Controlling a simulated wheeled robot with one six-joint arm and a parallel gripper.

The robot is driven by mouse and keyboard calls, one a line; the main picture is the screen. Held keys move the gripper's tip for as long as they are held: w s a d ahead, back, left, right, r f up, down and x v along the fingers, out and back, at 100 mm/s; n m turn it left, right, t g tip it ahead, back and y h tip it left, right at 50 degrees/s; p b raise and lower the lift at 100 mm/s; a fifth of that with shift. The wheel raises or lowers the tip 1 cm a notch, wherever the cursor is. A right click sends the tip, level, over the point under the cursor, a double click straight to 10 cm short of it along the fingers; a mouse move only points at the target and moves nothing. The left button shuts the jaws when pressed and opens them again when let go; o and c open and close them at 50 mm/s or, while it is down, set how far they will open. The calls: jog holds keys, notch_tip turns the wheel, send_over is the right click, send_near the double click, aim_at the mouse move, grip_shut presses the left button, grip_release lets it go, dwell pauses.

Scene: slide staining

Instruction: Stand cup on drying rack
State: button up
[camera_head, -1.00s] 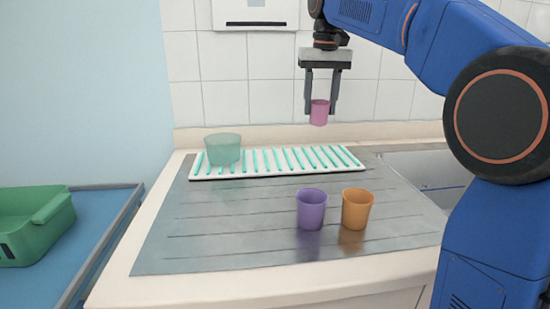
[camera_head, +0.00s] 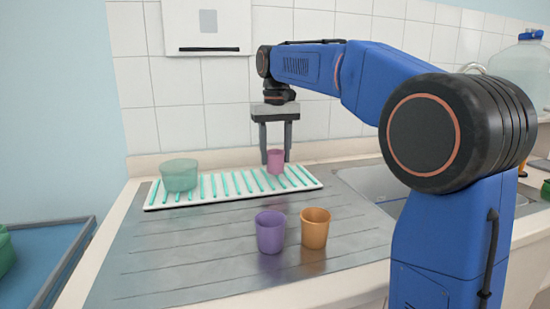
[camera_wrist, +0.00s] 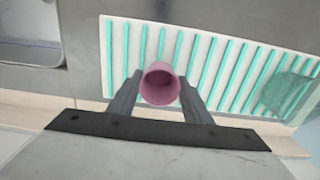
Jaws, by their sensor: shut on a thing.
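A pink cup (camera_head: 276,162) is upright between the fingers of my gripper (camera_head: 276,150), which is shut on it. The cup is over the right part of the white drying rack (camera_head: 150,206) with teal bars; I cannot tell whether its base touches the rack. In the wrist view the pink cup (camera_wrist: 160,84) shows its open mouth between my gripper's fingers (camera_wrist: 160,92), with the rack's bars (camera_wrist: 225,60) around it. A translucent green bowl (camera_head: 179,175) sits on the rack's left end. It also shows in the wrist view (camera_wrist: 287,92).
A purple cup (camera_head: 270,232) and an orange cup (camera_head: 315,228) stand on the grey drainboard (camera_head: 180,260) in front of the rack. A sink (camera_head: 362,182) lies to the right. A clear bottle (camera_head: 522,70) stands at the far right. The rack's middle is free.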

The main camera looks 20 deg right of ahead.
jog(key=shift+f, duration=0.55)
jog(key=shift+f, duration=0.15)
jog(key=o, duration=1.1)
jog(key=shift+r, duration=6.15)
